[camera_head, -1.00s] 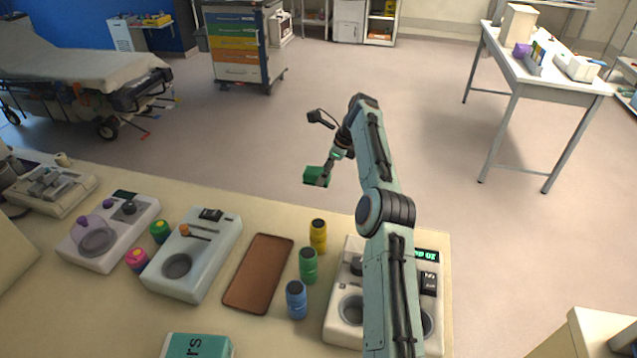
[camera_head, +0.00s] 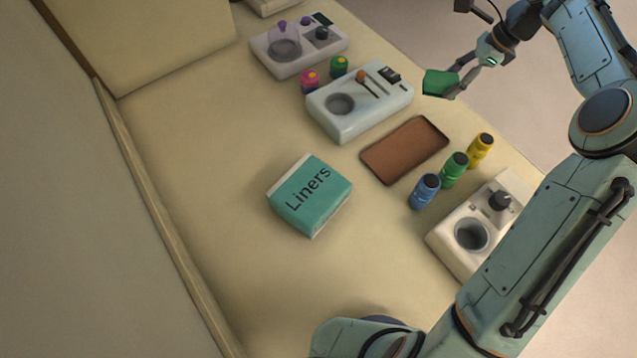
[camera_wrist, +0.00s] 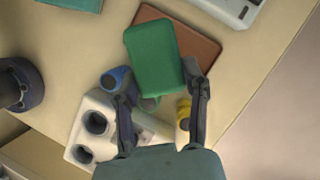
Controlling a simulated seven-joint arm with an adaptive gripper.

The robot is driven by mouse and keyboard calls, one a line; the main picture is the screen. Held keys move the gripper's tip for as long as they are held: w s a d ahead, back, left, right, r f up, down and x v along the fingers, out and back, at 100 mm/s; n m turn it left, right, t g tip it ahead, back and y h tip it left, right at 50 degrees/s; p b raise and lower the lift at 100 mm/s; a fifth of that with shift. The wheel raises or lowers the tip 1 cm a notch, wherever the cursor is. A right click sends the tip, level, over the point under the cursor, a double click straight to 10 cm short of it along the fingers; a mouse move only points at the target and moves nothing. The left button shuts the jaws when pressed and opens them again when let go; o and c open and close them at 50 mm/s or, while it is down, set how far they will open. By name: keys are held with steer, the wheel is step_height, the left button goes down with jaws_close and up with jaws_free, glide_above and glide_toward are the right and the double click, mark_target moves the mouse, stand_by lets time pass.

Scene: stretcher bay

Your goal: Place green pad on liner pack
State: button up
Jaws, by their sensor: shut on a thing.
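My gripper (camera_head: 462,83) is shut on the green pad (camera_head: 439,83) and holds it in the air near the far edge of the table, beyond the brown tray. In the wrist view the green pad (camera_wrist: 155,57) sits between the fingertips (camera_wrist: 163,88), over part of the tray. The liner pack (camera_head: 312,196), a teal and white block marked "Liners", lies flat on the table left of the tray, with nothing on its top. A corner of a teal block shows at the top left of the wrist view.
The brown tray (camera_head: 405,150) lies between a white device (camera_head: 358,103) and blue (camera_head: 424,191), green (camera_head: 453,169) and yellow (camera_head: 480,150) containers. Another white device (camera_head: 470,235) is partly behind my arm. The table left of the liner pack is clear.

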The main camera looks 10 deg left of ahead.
steer(key=s+a+f+n+g, duration=0.1)
steer(key=s+a+n, duration=0.3)
steer(key=s, duration=0.5)
steer(key=s+a+f+n+g+h, duration=0.1)
steer(key=s+a+n, duration=0.1)
steer(key=s+a, duration=0.6)
steer(key=s+a+n+g, duration=0.1)
steer(key=s+a+n, duration=0.3)
steer(key=s, duration=0.6)
glide_above(311, 187)
steer(key=d, duration=0.1)
steer(key=f, duration=0.9)
steer(key=shift+w+d+f, duration=0.1)
steer(key=shift+w+f, duration=0.15)
steer(key=shift+f, duration=0.05)
steer(key=shift+w+f, duration=0.15)
steer(key=shift+f, duration=0.8)
steer(key=shift+w+f, duration=0.1)
steer(key=shift+f, duration=0.85)
steer(key=shift+f, duration=0.1)
steer(key=o, duration=0.9)
steer(key=shift+o, duration=0.2)
